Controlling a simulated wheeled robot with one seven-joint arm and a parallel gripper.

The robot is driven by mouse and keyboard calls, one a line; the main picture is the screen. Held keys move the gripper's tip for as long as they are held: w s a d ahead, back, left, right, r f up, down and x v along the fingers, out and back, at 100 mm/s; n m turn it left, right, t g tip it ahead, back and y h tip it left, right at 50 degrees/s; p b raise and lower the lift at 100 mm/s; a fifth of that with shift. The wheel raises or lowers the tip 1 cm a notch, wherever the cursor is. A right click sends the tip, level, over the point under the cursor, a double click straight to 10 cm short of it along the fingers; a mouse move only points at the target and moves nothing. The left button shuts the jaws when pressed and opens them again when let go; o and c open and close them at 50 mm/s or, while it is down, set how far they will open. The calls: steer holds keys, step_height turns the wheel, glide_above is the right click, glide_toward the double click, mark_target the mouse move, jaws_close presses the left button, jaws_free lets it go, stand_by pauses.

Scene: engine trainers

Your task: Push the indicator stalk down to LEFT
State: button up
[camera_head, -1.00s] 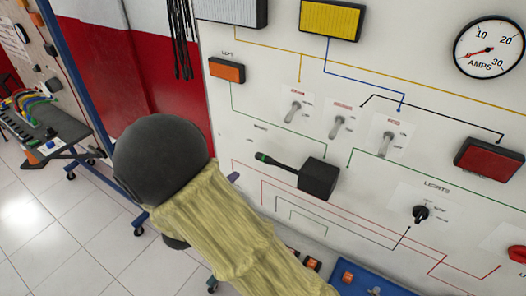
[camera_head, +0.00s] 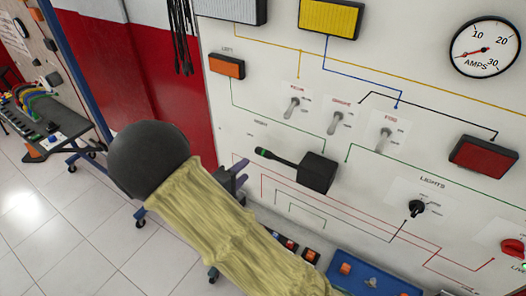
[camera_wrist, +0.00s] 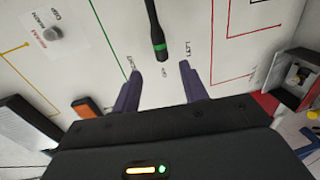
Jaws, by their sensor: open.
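The indicator stalk (camera_head: 282,160) is a black lever with a green band near its tip. It sticks out leftward, tilted slightly up, from a black box (camera_head: 318,173) on the white panel. My gripper (camera_head: 241,172) is just left of and below the stalk tip in the head view, with purple fingers. In the wrist view my gripper (camera_wrist: 160,69) is open and empty, the tip in line with its gap. No contact is visible.
The panel also carries toggle switches (camera_head: 339,121), a lights knob (camera_head: 416,208), an orange lamp (camera_head: 227,66), a red lamp (camera_head: 484,157) and an ammeter (camera_head: 485,47). A blue tray (camera_head: 372,280) lies below. Tiled floor is open at left.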

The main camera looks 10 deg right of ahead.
mark_target(262, 155)
steer(key=p+x, duration=0.2)
steer(key=x, duration=1)
steer(key=shift+p, duration=0.35)
jaws_close()
